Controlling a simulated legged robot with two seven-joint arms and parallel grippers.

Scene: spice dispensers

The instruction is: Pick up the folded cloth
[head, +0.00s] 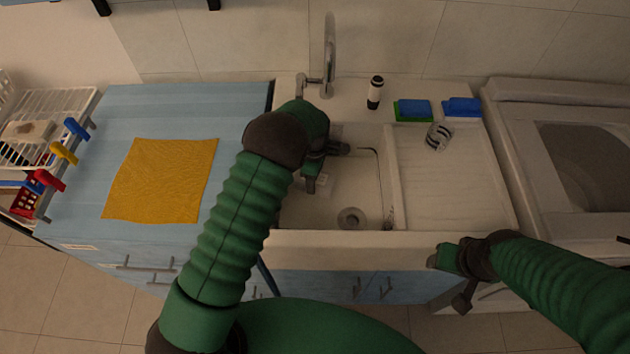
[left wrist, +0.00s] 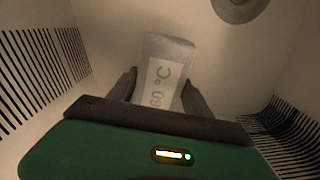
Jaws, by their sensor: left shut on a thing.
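My left gripper (head: 325,169) reaches down into the sink basin (head: 291,212). In the left wrist view my left gripper (left wrist: 159,80) is shut on a pale grey, flat-sided thing (left wrist: 167,45) with a white label reading "60 °C". I cannot tell from its look whether this is folded cloth. In the head view only a small pale patch of it shows beside the fingers. A yellow cloth (head: 163,180) lies spread flat on the blue counter at left, apart from both grippers. My right gripper (head: 450,280) hangs in front of the sink's front edge, holding nothing that I can see.
The drain (head: 351,217) is near the basin's front. A striped glass (head: 438,136) is on the drainboard (head: 455,195). A dish rack (head: 50,130) is far left.

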